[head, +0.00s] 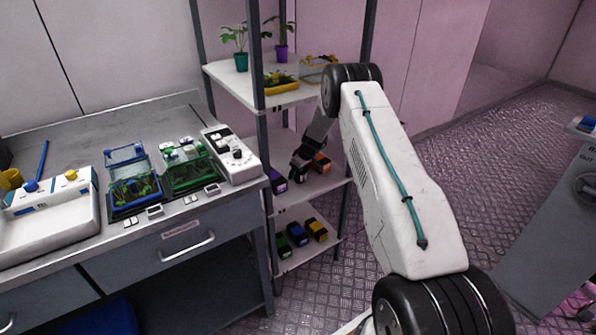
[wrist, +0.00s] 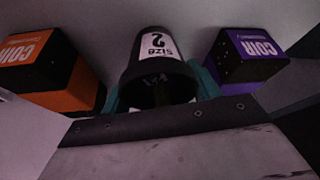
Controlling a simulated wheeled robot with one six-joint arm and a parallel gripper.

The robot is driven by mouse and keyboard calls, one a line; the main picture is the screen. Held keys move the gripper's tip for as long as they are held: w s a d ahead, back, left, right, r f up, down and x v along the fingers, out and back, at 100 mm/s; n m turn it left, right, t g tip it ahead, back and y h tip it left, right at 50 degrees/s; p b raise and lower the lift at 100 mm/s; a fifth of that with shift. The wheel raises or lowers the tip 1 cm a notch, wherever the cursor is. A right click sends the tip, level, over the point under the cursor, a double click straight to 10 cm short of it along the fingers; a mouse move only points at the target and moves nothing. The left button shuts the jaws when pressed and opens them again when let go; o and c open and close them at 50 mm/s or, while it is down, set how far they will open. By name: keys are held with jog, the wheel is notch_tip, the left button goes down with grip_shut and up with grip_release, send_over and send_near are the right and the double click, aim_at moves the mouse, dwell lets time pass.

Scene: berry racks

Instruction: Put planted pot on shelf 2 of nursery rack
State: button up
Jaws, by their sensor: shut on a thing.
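A black pot (wrist: 152,55) with a white "SIZE 2" label sits between the teal fingers of my gripper (wrist: 155,88) in the wrist view. My gripper is shut on it. The inside of the pot is dark, and I cannot tell what it holds. In the head view my gripper (head: 302,163) reaches in at the middle shelf (head: 322,182) of the rack, between a purple box and an orange box. The rack's upper shelf (head: 230,80) carries a plant in a teal pot (head: 241,61) and a plant in a purple pot (head: 281,54).
An orange COIR box (wrist: 40,70) and a purple COIR box (wrist: 245,58) flank the pot closely. Yellow (head: 281,83) and clear (head: 318,68) trays share the upper shelf. Several coloured boxes lie on the lower shelf (head: 300,255). Dark rack posts (head: 264,150) stand beside the workbench (head: 60,245).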

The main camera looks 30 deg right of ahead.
jog(key=o, duration=1)
jog(key=shift+c, duration=0.2)
